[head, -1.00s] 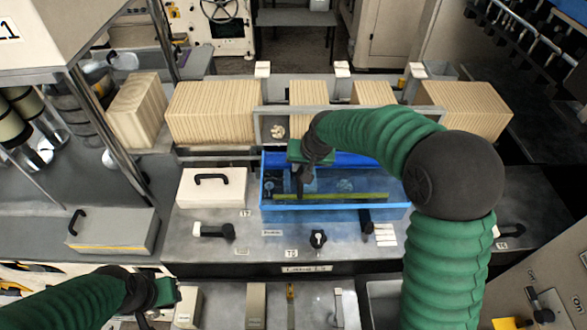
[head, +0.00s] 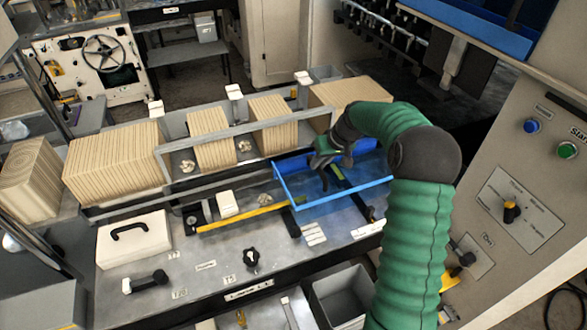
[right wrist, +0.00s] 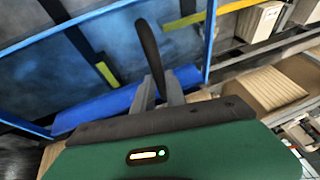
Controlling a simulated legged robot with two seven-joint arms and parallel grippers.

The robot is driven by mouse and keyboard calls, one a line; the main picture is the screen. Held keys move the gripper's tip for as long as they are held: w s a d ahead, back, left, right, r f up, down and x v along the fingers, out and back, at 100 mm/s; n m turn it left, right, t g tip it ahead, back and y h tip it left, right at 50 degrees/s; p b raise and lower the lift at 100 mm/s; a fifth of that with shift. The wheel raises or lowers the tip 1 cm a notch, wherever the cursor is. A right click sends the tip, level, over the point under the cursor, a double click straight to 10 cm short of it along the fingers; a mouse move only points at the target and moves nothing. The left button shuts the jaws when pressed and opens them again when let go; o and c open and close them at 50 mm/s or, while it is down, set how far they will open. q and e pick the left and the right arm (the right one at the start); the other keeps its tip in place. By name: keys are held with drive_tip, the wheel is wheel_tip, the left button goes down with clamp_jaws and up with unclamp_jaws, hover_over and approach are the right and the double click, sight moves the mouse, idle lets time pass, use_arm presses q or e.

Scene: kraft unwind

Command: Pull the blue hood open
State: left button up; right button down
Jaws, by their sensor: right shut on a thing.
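The blue hood (head: 345,193) is a blue frame with clear panels on the grey machine top, right of the middle in the head view. Its blue frame also fills the upper left of the right wrist view (right wrist: 209,42). My right gripper (head: 325,163) is at the hood's far left part, shut on it. The exact grip spot is partly hidden by the fingers. The area left of the hood is uncovered and shows a yellow bar (head: 242,218) and a white block (head: 229,203).
Stacks of tan board (head: 118,163) stand behind a grey rail. A white lidded box (head: 133,240) with a black handle stands at the left. A control panel (head: 515,190) with buttons and a knob rises at the right. A grey bin (head: 345,295) is in front.

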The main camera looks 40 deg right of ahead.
sight(331, 172)
drive_tip(key=d, duration=0.2)
drive_tip(key=s+d, duration=0.1)
drive_tip(key=d, duration=0.1)
drive_tip(key=shift+s+d, duration=0.2)
drive_tip(key=shift+d, duration=0.2)
use_arm(q)
drive_tip(key=shift+s+d+r, duration=0.2)
drive_tip(key=shift+d+r, duration=0.05)
drive_tip(key=shift+d, duration=0.15)
drive_tip(key=shift+a, duration=0.1)
use_arm(e)
drive_tip(key=shift+w+a, duration=0.1)
drive_tip(key=shift+a, duration=0.1)
drive_tip(key=c, duration=1.4)
unclamp_jaws()
use_arm(q)
drive_tip(key=shift+w, duration=0.1)
use_arm(e)
drive_tip(key=shift+o, duration=0.2)
use_arm(q)
drive_tip(key=shift+f, duration=0.1)
